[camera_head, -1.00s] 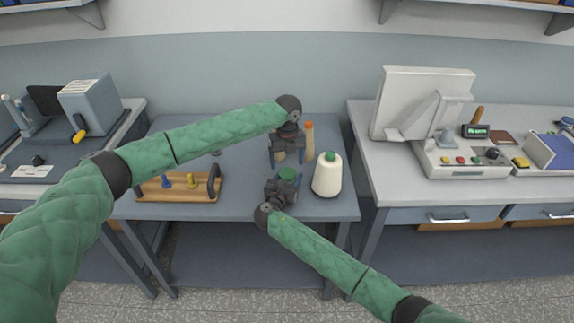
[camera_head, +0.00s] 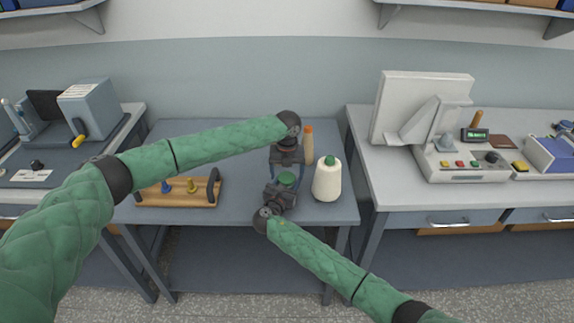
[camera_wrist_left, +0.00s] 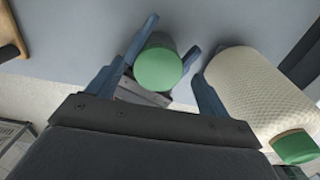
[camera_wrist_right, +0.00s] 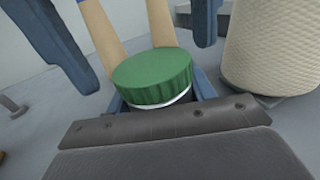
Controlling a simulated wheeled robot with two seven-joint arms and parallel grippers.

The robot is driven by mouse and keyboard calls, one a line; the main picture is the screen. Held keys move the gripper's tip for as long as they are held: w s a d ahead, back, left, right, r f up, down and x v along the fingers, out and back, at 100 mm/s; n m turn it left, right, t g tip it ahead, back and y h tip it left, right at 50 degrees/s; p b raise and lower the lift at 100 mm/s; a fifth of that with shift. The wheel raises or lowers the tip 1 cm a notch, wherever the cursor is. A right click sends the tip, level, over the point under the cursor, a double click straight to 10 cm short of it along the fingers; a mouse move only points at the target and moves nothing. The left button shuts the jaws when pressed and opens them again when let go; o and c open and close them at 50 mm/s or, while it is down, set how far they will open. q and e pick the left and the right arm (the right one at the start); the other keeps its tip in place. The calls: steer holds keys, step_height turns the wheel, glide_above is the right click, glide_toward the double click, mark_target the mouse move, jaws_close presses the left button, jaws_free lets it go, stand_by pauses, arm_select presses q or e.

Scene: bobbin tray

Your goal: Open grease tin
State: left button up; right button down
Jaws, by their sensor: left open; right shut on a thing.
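The grease tin (camera_wrist_right: 152,80) is round with a ribbed green lid and a thin white band below the lid. It also shows in the head view (camera_head: 287,179) and the left wrist view (camera_wrist_left: 158,68). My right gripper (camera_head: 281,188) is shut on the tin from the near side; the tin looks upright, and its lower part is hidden. My left gripper (camera_head: 287,160) is open on the far side of the tin. Its blue fingers spread to either side of the lid in the left wrist view, with a visible gap at the right finger.
A white thread cone (camera_head: 327,180) with a green top stands close right of the tin. A tan post-like object (camera_head: 308,145) stands behind. The front table edge is clear.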

arm_select(q)
steer(key=shift+f, duration=0.55)
steer(key=c, duration=1)
steer(key=shift+d+n, duration=0.1)
steer(key=shift+n, duration=1.5)
steer(key=o, duration=1)
steer(key=shift+o, duration=0.3)
